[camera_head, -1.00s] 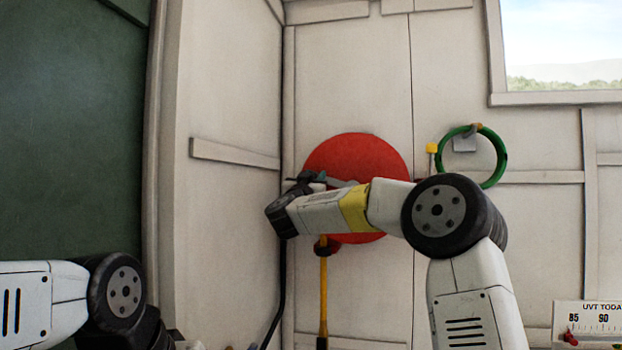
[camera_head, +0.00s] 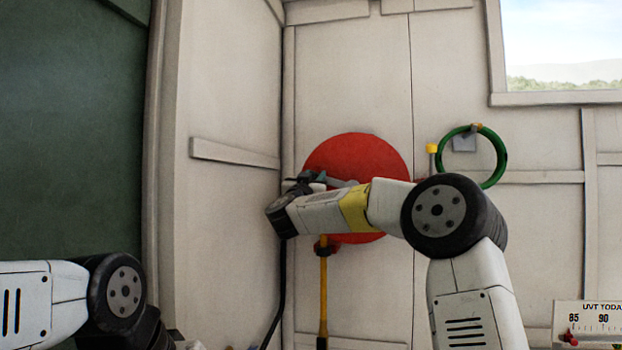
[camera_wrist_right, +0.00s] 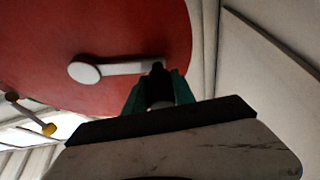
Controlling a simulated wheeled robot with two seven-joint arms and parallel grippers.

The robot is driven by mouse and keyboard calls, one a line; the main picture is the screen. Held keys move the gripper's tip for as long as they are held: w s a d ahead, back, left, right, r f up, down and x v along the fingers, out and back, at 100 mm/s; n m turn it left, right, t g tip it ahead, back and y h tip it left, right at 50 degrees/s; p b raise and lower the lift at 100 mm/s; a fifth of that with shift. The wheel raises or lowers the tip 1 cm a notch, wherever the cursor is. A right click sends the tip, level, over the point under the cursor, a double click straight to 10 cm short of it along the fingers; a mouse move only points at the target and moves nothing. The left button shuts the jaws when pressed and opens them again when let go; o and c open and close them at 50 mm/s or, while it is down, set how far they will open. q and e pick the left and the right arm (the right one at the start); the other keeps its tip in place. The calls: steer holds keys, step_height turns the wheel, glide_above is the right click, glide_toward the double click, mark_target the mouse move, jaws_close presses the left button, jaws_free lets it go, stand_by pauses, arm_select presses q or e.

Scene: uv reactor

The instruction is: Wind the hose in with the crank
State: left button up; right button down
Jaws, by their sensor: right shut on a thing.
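The red reel disc (camera_head: 365,155) is on the pale back wall, partly hidden behind my right forearm. Its grey crank arm (camera_head: 341,183) shows in front of the disc. In the right wrist view the crank arm (camera_wrist_right: 125,68) runs from a round pale hub to the right, to my gripper. My right gripper (camera_head: 308,180) is at the crank's outer end, and in the right wrist view its green-sided fingers (camera_wrist_right: 158,88) are shut on the dark crank handle. A black hose (camera_head: 282,290) hangs at the wall corner. Only my left arm shows at lower left; its fingers cannot be made out.
A yellow pole (camera_head: 323,290) stands upright below the disc. A green ring (camera_head: 503,158) hangs on a wall bracket, beside a yellow-topped object (camera_head: 432,149). A UVT scale board (camera_head: 590,320) is at lower right. The left side wall (camera_head: 230,220) is close to my right gripper.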

steer(key=shift+d+r+m, duration=0.1)
steer(key=shift+r+m, duration=0.2)
steer(key=shift+m, duration=0.1)
steer(key=shift+s+d+r+m+g+h, duration=0.15)
steer(key=shift+d+r+m+g+h, duration=0.1)
steer(key=shift+r+m+h, duration=0.45)
steer(key=shift+s+d+r+m+g+h, duration=0.1)
steer(key=shift+d+r+m+g+h, duration=0.25)
steer(key=shift+m, duration=0.55)
steer(key=d+r+m+g+h, duration=0.1)
steer(key=d+m, duration=0.1)
steer(key=m, duration=0.1)
steer(key=s+d+r+m+g+h, duration=0.1)
steer(key=r+m, duration=0.1)
steer(key=m, duration=0.2)
steer(key=d+r+m+g+h, duration=0.1)
steer(key=d+r+m, duration=0.1)
steer(key=m, duration=0.1)
steer(key=shift+s+d+m+g, duration=0.3)
steer(key=shift+s, duration=0.05)
steer(key=d+m, duration=0.1)
steer(key=m+g, duration=0.1)
steer(key=d+m, duration=0.1)
steer(key=shift+s+d+r, duration=0.3)
steer(key=shift+s+r, duration=0.05)
steer(key=shift+s+d+f+m+g, duration=0.1)
steer(key=shift+s+d+m+g, duration=0.05)
steer(key=shift+d+m+g, duration=0.45)
steer(key=shift+d, duration=0.1)
